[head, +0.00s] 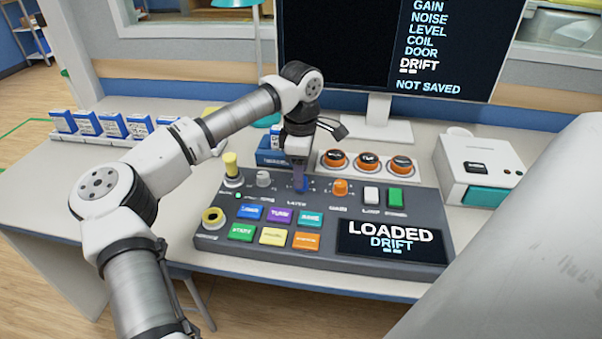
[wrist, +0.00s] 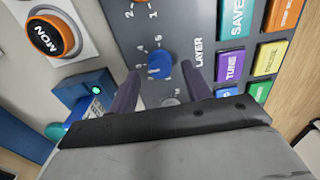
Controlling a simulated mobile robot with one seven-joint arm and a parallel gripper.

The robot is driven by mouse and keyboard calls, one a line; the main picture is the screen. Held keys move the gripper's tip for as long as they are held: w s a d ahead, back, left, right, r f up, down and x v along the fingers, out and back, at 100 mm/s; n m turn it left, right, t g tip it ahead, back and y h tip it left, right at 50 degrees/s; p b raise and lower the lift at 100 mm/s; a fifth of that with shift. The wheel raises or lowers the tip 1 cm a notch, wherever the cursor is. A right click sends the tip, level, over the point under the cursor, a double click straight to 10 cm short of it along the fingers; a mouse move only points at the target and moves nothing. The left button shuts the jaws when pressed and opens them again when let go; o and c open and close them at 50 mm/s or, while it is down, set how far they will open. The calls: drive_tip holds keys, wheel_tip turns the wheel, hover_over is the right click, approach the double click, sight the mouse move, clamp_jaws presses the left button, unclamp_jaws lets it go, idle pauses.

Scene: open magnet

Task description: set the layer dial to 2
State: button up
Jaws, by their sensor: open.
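The blue layer dial (wrist: 161,66) sits on the grey console (head: 215,247), with small white numbers around it and the word LAYER beside it in the wrist view. Which number it points to is too small to tell. My gripper (wrist: 161,84) is open, pointing down at the console. Its two dark fingers stand apart on either side near the dial, with no clear contact visible. In the head view, my gripper (head: 300,182) stands over the dial and hides most of it.
An orange knob (head: 340,188) and a grey knob (head: 263,179) flank the dial. A yellow-topped stick (head: 231,165) stands at left. Coloured buttons and a display (head: 391,241) reading LOADED DRIFT lie in front. Three orange-ringed buttons (head: 367,161) are behind. A monitor (head: 330,55) shows NOT SAVED.

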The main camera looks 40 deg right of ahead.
drive_tip(key=shift+f, duration=1)
drive_tip(key=c, duration=1)
drive_tip(key=n+b, duration=0.1)
drive_tip(key=n, duration=0.3)
drive_tip(key=shift+n, duration=0.4)
drive_tip(key=n+b, duration=0.1)
drive_tip(key=n, duration=0.3)
drive_tip(key=shift+n, duration=0.4)
